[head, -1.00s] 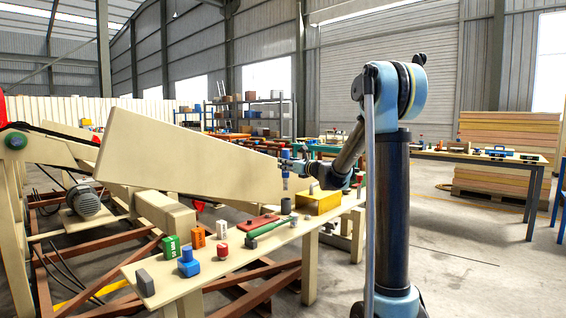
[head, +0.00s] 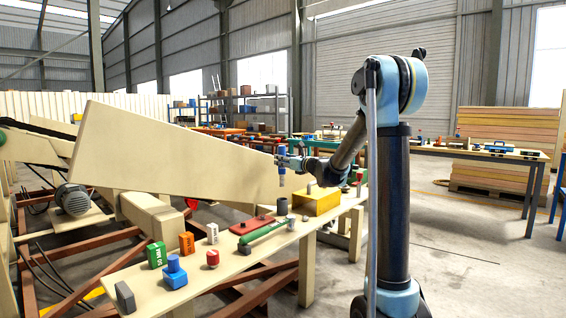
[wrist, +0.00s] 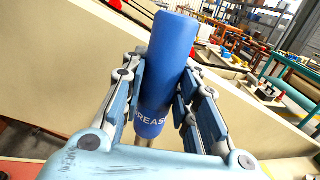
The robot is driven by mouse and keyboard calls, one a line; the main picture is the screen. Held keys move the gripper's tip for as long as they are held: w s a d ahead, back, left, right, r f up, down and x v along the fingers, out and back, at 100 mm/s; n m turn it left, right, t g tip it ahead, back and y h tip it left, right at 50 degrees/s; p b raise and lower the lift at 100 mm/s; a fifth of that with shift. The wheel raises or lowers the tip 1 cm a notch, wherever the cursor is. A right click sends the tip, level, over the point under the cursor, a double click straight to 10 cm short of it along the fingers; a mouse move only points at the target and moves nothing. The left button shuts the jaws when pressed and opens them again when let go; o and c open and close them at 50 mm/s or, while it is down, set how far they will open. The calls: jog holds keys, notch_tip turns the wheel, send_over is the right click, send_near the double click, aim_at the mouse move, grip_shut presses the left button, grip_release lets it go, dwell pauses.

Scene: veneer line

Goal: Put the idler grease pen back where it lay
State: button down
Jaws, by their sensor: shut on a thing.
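The idler grease pen (wrist: 166,65) is a blue cylinder with white lettering, partly readable as "GREAS", and a metal tip at its lower end. My gripper (wrist: 163,90) is shut on it, with a finger on each side. In the head view my gripper (head: 284,161) holds the blue pen (head: 282,170) roughly upright beside the large cream panel, above the bench (head: 218,276). The pen's lower tip is small in the head view, and I cannot tell its exact height above the bench.
A yellow box (head: 316,203), a dark grey cylinder (head: 282,206), a red tray-like piece (head: 252,225) and a green tool (head: 266,233) lie below. Nearer are a green block (head: 157,255), orange block (head: 187,243) and blue piece (head: 174,272). The cream panel (head: 170,150) stands behind.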

aim_at(284, 186)
jog(key=shift+f, duration=6.05)
jog(key=c, duration=1.2)
grip_release()
jog(key=shift+s, duration=0.1)
jog(key=v, duration=1.2)
